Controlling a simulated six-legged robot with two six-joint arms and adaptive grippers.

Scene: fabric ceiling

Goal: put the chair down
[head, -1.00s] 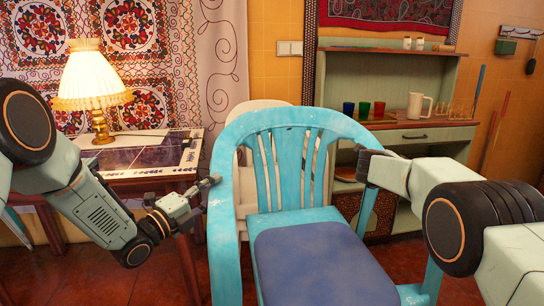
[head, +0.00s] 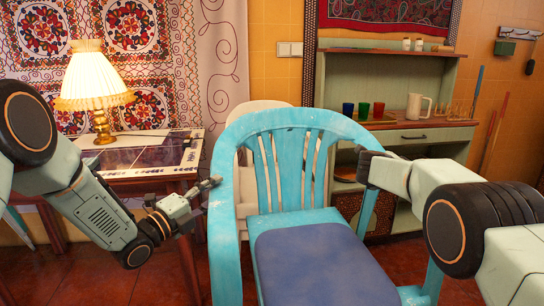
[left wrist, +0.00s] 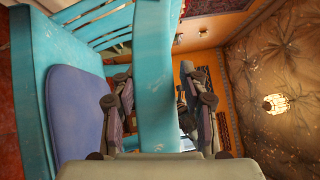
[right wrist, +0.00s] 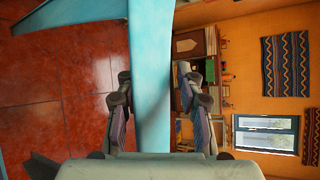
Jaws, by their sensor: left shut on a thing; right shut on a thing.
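The chair (head: 294,130) is light blue plastic with a slatted back and a dark blue seat pad (head: 320,262). It stands upright in the middle of the head view, facing me. My left gripper (head: 208,188) is at the chair's left armrest. In the left wrist view its fingers (left wrist: 158,115) sit on both sides of the blue armrest. My right gripper (head: 364,165) is at the right armrest, partly hidden behind its own wrist. In the right wrist view its fingers (right wrist: 157,105) close around the blue armrest. The chair's feet are out of view.
A pale chair (head: 247,190) stands right behind the blue one. A side table (head: 150,160) with a lit lamp (head: 92,85) is at the left. A green cabinet (head: 420,155) with cups and a white pitcher (head: 418,106) is behind right. Red tiled floor (right wrist: 65,75) shows below.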

